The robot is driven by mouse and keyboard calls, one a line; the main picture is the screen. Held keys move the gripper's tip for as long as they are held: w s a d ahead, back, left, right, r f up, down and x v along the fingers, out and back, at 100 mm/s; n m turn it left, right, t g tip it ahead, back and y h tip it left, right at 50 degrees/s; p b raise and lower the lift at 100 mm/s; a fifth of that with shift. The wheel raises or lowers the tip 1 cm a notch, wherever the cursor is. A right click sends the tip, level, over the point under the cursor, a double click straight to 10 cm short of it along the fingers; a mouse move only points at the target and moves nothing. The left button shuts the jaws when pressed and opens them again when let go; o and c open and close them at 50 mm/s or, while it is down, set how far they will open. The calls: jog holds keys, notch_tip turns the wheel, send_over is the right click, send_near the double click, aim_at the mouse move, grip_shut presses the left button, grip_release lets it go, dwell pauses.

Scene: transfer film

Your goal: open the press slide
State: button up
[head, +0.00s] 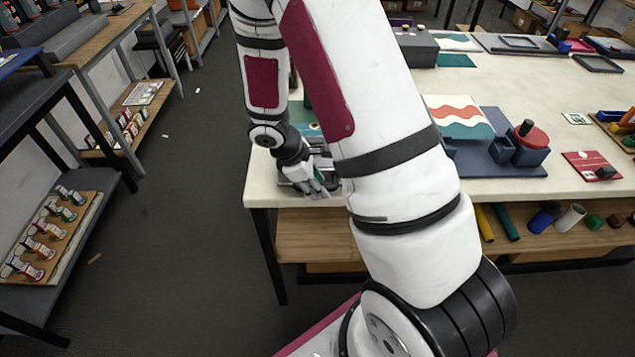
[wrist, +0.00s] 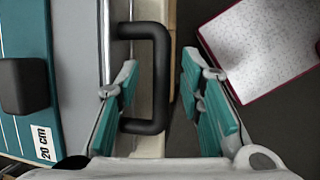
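The press (head: 322,165) sits at the near left corner of the white table, mostly hidden behind my arm and gripper in the head view. In the wrist view, its black C-shaped handle (wrist: 160,80) stands out from a grey edge (wrist: 77,60). My gripper (head: 316,184) is at the press. In the wrist view, my gripper (wrist: 160,98) is open, with one teal-padded finger on each side of the handle's long bar. The left finger lies in line with the handle's opening, the right one outside it. A gap shows by the right finger; contact on the left is unclear.
Left of the handle is a teal panel (wrist: 15,45) with a black knob (wrist: 23,86) and a "20 cm" label. A blue fixture (head: 510,165) with a red disc stands on the table to the right. Shelves (head: 60,235) stand at left. Floor in front of the corner is clear.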

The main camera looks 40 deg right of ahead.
jog(key=v, duration=1.2)
jog(key=shift+r, duration=0.15)
dwell(0.3)
jog(key=s+a+r+m+t+y, duration=0.2)
jog(key=s+a+r+m+t, duration=0.1)
jog(key=s+r, duration=0.4)
jog(key=s+a+r+m+t+y+b, duration=0.1)
jog(key=s+a+r+m+t+y, duration=0.2)
jog(key=r, duration=1.1)
jog(key=shift+s+a+m, duration=1)
jog(key=shift+s+m, duration=1.5)
jog(key=shift+s, duration=0.25)
jog(key=shift+r, duration=0.2)
